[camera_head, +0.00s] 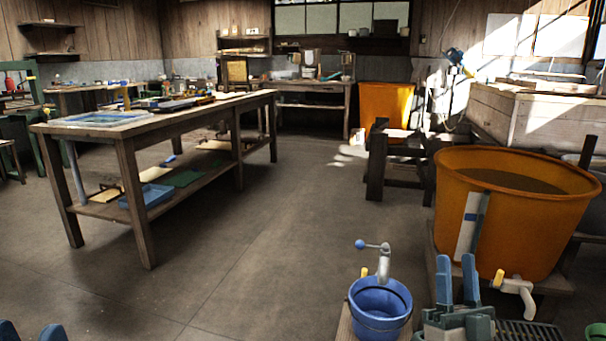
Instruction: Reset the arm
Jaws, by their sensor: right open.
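My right gripper (457,279) is at the lower right, its two blue fingers pointing up with a gap between them. It is open and empty, in front of the orange tub and to the right of the blue bucket (381,303). Only the blue fingertips of my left gripper (31,333) show at the bottom left edge. They stand apart with nothing visible between them; the rest of that gripper is out of the picture.
A large orange tub (518,208) with a white tap stands close on the right. A long wooden workbench (140,127) with a lower shelf is at the left. Another orange tub (386,104) stands at the back. The floor (270,240) in the middle is clear.

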